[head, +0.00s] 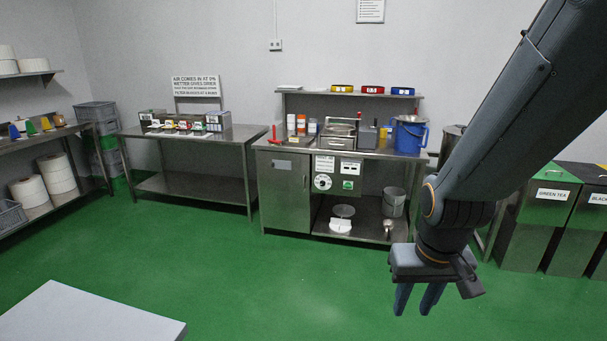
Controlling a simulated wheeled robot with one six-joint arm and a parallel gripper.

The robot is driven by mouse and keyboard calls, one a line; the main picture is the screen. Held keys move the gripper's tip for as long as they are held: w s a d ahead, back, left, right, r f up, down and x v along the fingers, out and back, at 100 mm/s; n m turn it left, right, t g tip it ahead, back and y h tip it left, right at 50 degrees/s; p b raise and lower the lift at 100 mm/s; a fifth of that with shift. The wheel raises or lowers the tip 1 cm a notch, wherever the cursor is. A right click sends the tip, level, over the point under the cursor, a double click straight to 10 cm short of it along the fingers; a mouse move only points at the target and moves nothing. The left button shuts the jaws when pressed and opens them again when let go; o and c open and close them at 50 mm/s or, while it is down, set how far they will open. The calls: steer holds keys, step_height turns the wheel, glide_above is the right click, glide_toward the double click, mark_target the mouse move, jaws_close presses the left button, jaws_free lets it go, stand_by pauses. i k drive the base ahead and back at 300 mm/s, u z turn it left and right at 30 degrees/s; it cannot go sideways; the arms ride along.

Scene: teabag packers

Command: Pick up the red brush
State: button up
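A small red upright item (274,134) stands at the left end of the steel cabinet bench across the room. It may be the red brush, but it is too small to tell. My gripper (411,311) hangs at the lower right, pointing down over the green floor. Its two blue-grey fingers are apart with nothing between them. It is far from the bench and nearer to me than anything on it.
The cabinet bench (284,190) also carries bottles, a metal box and a blue bucket (410,137). A second steel table (190,139) stands left of it. A white tabletop (90,318) is at the near left. Bins (535,230) stand at right. The green floor between is clear.

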mark_target(273, 142)
steer(key=u, duration=0.05)
steer(key=i, duration=1.8)
steer(key=u, duration=0.3)
steer(key=i, duration=1.9)
steer(key=u, duration=0.35)
steer(key=i, duration=1.25)
steer(key=u, duration=0.1)
